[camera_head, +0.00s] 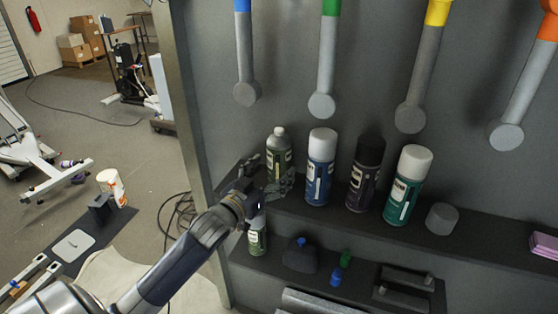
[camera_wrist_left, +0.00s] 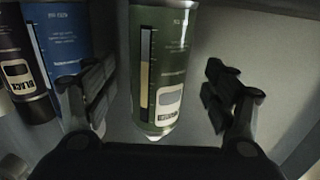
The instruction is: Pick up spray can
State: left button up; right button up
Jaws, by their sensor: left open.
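An olive-green spray can (camera_head: 278,154) with a grey top stands upright at the left end of the upper shelf. My left gripper (camera_head: 268,180) is at its lower part. In the left wrist view the olive can (camera_wrist_left: 163,62) appears between the two open fingers (camera_wrist_left: 158,88), with a visible gap on each side. To its right on the shelf stand a blue can with a white cap (camera_head: 320,170), a black can (camera_head: 366,174) and a teal-green can with a white cap (camera_head: 407,188). My right gripper is not in view.
A short grey cylinder (camera_head: 442,219) sits farther right on the upper shelf (camera_head: 480,242). The lower shelf holds another olive bottle (camera_head: 257,238) and small blue and green items.

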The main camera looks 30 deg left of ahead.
aim_at(279, 163)
pick_arm(q)
jog(key=w+p, duration=0.1)
jog(key=w, duration=0.2)
jog(key=shift+w, duration=0.35)
jog(key=shift+s, duration=0.1)
jog(key=c, duration=1.3)
jog(key=shift+r, duration=0.1)
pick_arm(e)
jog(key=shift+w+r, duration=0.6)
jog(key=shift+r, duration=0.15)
pick_arm(q)
jog(key=shift+r, duration=0.15)
